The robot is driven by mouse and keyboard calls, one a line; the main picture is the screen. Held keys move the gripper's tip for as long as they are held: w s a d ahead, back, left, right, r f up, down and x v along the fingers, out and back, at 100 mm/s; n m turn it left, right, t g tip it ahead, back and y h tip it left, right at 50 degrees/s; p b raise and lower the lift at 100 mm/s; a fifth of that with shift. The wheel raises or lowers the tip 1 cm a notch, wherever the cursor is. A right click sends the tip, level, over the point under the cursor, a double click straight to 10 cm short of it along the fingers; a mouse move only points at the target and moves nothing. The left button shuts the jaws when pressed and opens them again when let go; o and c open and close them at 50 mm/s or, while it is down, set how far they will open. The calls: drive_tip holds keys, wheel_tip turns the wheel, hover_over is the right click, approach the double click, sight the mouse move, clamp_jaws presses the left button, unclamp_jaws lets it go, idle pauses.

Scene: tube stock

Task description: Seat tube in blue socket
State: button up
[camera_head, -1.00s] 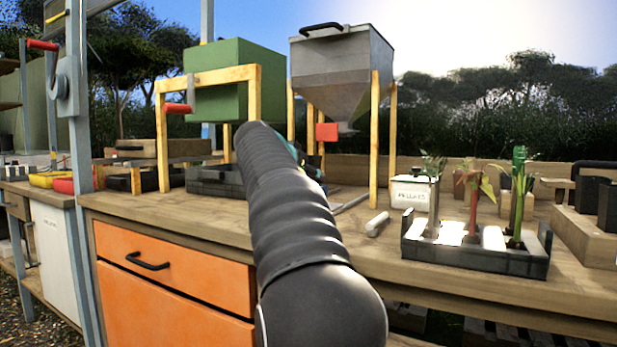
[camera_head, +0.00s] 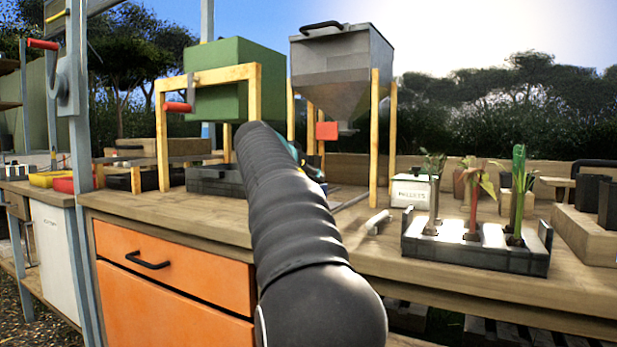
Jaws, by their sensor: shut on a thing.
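My dark, ribbed arm reaches away from me over the bench and hides most of what lies behind it. A small teal and blue patch shows past its right side, and I cannot tell what it belongs to. My gripper and its fingertips are hidden behind the arm. A short pale tube-like piece (camera_head: 377,222) lies on the bench top, right of the arm, with nothing touching it that I can see. No blue socket can be made out clearly.
A grey hopper (camera_head: 340,60) on wooden legs and a green box (camera_head: 222,85) in a wooden frame stand behind the arm. A dark planter tray (camera_head: 475,258) with seedlings and a white pellets box (camera_head: 412,192) are at right. The bench (camera_head: 200,215) has bare wood at front left.

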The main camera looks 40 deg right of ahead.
drive_tip(key=o, duration=0.9)
drive_tip(key=shift+r+p, duration=3.95)
drive_tip(key=shift+r, duration=0.6)
drive_tip(key=shift+f, duration=0.1)
